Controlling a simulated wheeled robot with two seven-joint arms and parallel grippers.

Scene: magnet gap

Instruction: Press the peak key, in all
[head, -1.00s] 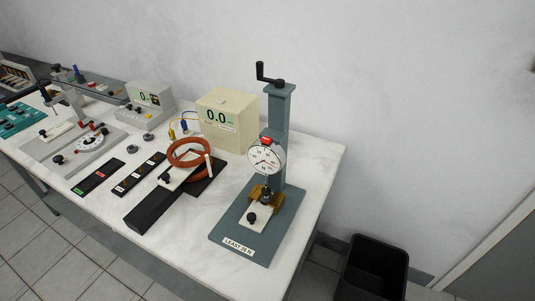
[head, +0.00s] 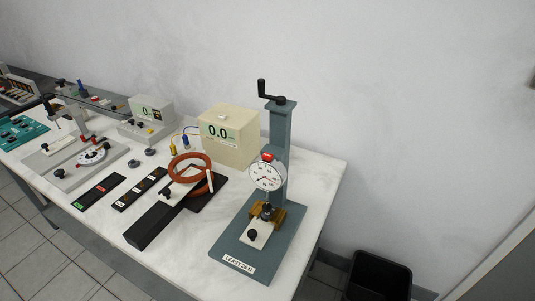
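A grey-blue test stand (head: 281,140) with a crank on top stands at the right end of the table. A round dial gauge (head: 267,177) hangs on its column, with a red key (head: 267,157) at the gauge's top. Below the gauge are a brass-coloured block (head: 283,214) and a white plate (head: 257,234) with a black knob. A label at the base's front edge appears to read "LEAST 26 N". I cannot tell which key is the peak key. Neither of my grippers is in view.
A cream meter box (head: 230,149) reading 0.0 stands behind an orange coil (head: 190,168) on a black base. Dark strips (head: 140,188) and a grey instrument (head: 148,118) are further left. A black bin (head: 378,276) stands on the floor at right. The front table edge is clear.

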